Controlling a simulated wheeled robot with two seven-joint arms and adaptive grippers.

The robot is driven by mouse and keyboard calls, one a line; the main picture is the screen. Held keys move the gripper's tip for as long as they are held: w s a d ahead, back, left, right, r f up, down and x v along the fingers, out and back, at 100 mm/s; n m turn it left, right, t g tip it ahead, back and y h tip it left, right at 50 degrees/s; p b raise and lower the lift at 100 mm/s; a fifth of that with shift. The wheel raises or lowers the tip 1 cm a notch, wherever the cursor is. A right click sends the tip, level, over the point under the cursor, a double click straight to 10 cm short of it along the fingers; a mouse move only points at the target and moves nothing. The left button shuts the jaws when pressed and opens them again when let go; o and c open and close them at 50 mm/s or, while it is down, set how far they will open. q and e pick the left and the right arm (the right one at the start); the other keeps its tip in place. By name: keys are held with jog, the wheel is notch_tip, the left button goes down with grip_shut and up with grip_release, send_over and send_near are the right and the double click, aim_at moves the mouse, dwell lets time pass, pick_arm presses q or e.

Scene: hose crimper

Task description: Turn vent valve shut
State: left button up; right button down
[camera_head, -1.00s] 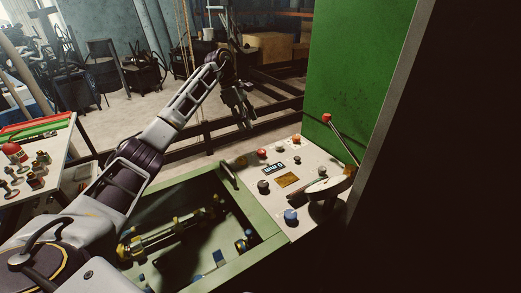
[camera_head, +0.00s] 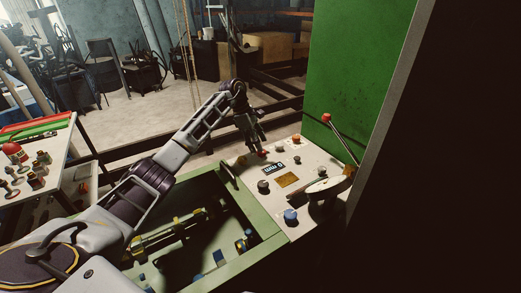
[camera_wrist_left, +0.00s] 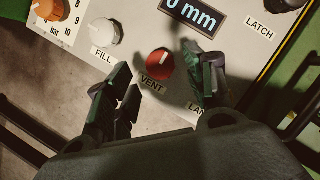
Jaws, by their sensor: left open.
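The vent valve is a round red knob with a pale pointer line, next to the VENT label. It shows in the left wrist view (camera_wrist_left: 160,62) and on the control panel in the head view (camera_head: 262,154). My left gripper (camera_head: 254,143) is open and empty, just above the far left part of the panel by the red knob. In the left wrist view my left gripper (camera_wrist_left: 156,64) has one finger to the left of and below the knob and the other to its right. I cannot tell whether either finger touches it. My right gripper is not in view.
A white FILL knob (camera_wrist_left: 105,32), an orange knob (camera_wrist_left: 48,10) and a display (camera_wrist_left: 195,14) sit close by. The panel also carries a black knob (camera_head: 263,187), a blue knob (camera_head: 290,216) and a red-tipped lever (camera_head: 340,137). A green cabinet wall (camera_head: 355,75) rises behind.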

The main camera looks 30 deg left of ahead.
aim_at(261, 154)
pick_arm(q)
jog(key=shift+x, duration=1.85)
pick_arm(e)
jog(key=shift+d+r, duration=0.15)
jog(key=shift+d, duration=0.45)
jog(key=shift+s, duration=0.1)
pick_arm(q)
jog(key=shift+c, duration=0.3)
jog(key=c, duration=0.7)
jog(key=shift+c, duration=1.2)
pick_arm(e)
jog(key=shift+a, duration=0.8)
